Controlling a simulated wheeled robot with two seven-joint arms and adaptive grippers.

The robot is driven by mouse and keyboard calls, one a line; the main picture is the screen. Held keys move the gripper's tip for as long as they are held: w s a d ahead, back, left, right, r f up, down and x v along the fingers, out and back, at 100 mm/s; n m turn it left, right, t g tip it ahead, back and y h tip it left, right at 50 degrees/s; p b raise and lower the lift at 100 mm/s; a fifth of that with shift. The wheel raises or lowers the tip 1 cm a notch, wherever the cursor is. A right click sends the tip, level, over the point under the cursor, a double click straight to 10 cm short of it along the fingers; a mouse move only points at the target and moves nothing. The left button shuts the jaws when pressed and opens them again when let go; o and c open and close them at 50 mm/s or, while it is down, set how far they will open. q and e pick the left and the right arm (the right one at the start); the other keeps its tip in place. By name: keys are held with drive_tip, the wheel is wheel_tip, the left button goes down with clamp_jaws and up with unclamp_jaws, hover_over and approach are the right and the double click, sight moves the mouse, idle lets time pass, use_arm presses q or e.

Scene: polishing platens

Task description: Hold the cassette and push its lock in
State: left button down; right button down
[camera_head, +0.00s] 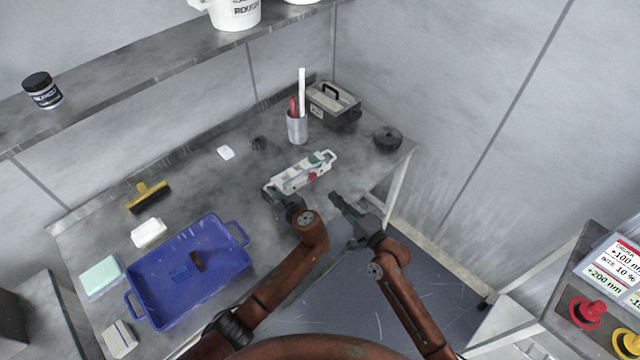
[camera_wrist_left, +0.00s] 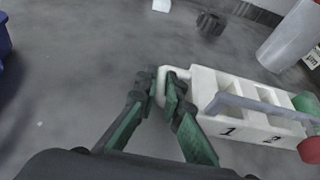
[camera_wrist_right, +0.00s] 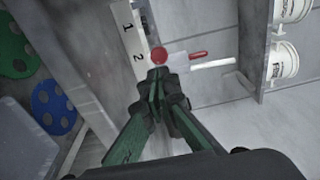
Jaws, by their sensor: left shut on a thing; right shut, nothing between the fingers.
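The white cassette (camera_head: 297,176) is at the back right of the bench, with a green knob (camera_head: 316,157) and a red knob (camera_head: 313,177) near its right end. In the left wrist view its side (camera_wrist_left: 240,130) reads 1 and 2, and a grey bar (camera_wrist_left: 255,106) runs along it. My left gripper (camera_head: 270,190) is shut on the end loop of the cassette (camera_wrist_left: 162,78). My right gripper (camera_head: 335,197) is shut and empty, to the right of the cassette. In the right wrist view its tips (camera_wrist_right: 158,76) appear just below the red knob (camera_wrist_right: 159,55); contact cannot be told.
A cup (camera_head: 297,128) with pens and a grey case (camera_head: 333,101) stand behind the cassette. A dark round object (camera_head: 387,139) sits at the right corner. A blue tray (camera_head: 150,302) lies at the front left. The bench's right edge is close to my right gripper.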

sight(314, 178)
drive_tip(key=x, duration=0.8)
drive_tip(key=shift+x, duration=1.3)
use_arm(q)
drive_tip(key=shift+d, duration=0.1)
use_arm(e)
drive_tip(key=shift+s, duration=0.1)
drive_tip(key=v, duration=1.4)
drive_tip(key=shift+d, duration=0.1)
use_arm(q)
drive_tip(key=c, duration=2)
unclamp_jaws()
